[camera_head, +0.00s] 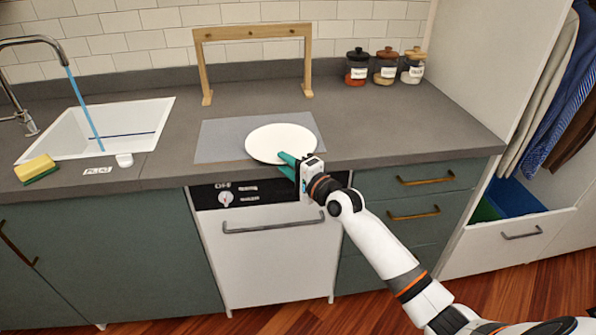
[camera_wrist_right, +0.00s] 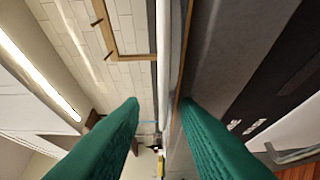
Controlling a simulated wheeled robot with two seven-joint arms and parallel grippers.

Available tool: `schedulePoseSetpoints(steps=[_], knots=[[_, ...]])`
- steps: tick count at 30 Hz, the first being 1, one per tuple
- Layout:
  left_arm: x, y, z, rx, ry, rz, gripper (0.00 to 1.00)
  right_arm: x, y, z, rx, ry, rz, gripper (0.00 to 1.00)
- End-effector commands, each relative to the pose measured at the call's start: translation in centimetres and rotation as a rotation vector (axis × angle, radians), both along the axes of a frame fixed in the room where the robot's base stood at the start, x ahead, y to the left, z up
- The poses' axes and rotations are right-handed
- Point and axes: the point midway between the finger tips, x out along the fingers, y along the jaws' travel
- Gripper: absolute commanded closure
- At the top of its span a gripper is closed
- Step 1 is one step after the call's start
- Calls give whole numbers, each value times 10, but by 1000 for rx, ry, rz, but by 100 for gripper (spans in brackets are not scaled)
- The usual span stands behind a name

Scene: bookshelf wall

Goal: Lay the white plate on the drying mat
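The white plate (camera_head: 281,141) lies flat-looking over the grey drying mat (camera_head: 215,140) on the counter, covering the mat's middle and front. I cannot tell if its underside fully touches the mat. In the right wrist view the plate (camera_wrist_right: 163,60) is edge-on, a thin white strip. My right gripper (camera_head: 284,163) is at the plate's front right rim, at the counter's front edge. Its green fingers (camera_wrist_right: 160,103) stand apart, with the plate's strip in line with the gap between them and no visible squeeze. My left gripper is not in view.
A wooden frame (camera_head: 250,31) stands behind the mat. Several lidded jars (camera_head: 385,68) stand at the back right. A white sink (camera_head: 110,128) with running water and a sponge (camera_head: 36,167) are to the left. The counter (camera_head: 400,130) right of the mat is clear.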

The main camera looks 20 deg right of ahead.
Motion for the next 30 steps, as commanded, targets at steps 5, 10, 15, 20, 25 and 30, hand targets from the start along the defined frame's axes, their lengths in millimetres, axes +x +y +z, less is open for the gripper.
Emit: schedulePoseSetpoints(steps=[5, 10, 15, 20, 25, 30], knots=[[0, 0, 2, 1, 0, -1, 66, -28, -8, -3, -4, 6, -1, 69], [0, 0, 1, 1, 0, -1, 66, -63, -19, -2, -3, 5, 0, 69], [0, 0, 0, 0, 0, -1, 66, -91, -27, -1, -3, 3, -1, 69], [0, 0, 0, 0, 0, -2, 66, -106, -32, 1, -1, 1, 0, 69], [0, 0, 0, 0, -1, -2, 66, -111, -33, 2, -1, 0, -1, 69], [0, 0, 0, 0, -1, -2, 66, -111, -33, 2, -1, 0, -1, 69]])
